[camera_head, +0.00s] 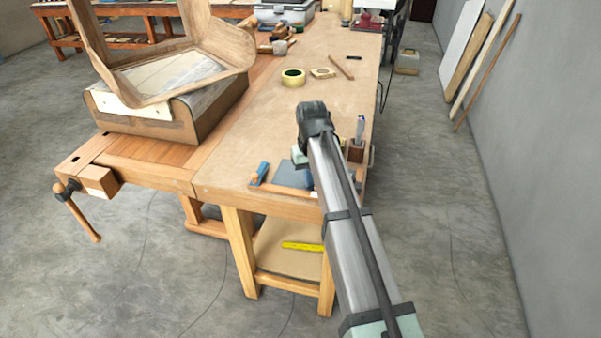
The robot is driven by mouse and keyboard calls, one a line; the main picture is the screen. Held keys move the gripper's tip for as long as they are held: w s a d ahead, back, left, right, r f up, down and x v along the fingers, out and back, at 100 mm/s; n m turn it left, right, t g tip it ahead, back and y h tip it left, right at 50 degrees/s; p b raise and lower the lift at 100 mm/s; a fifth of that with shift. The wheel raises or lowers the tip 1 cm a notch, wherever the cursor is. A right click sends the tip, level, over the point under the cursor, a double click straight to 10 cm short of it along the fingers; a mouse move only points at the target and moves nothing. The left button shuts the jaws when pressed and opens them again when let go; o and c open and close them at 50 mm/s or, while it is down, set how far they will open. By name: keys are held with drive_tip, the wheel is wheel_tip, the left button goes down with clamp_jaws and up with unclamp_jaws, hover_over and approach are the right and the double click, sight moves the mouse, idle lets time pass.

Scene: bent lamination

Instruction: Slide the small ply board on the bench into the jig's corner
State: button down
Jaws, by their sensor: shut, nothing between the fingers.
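My arm reaches in from the lower right over the near end of the bench (240,165). My gripper (300,157) is at the arm's far end, low over the bench; it is small here and partly hidden by my own arm. It is shut and holds nothing. A dark blue-grey flat plate (290,176) lies just below it in the picture, near the front edge. I cannot tell whether this belongs to the jig. A small light wooden piece (322,73) with a dark mark lies farther back, possibly the ply board. No jig corner can be made out clearly.
A blue-handled tool (260,173) lies left of the plate. A holder with an upright tool (357,143) stands to the right. A yellow tape roll (293,77) and a stick (341,67) lie farther back. A large bent wooden form (170,80) stands left. The bench middle is clear.

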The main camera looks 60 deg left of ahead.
drive_tip(key=shift+w+d, duration=0.3)
drive_tip(key=shift+s+a, duration=0.1)
drive_tip(key=shift+s+a, duration=0.3)
drive_tip(key=shift+a, duration=0.05)
drive_tip(key=shift+r, duration=0.1)
wheel_tip(320, 180, up, 7)
idle(0.7)
idle(0.5)
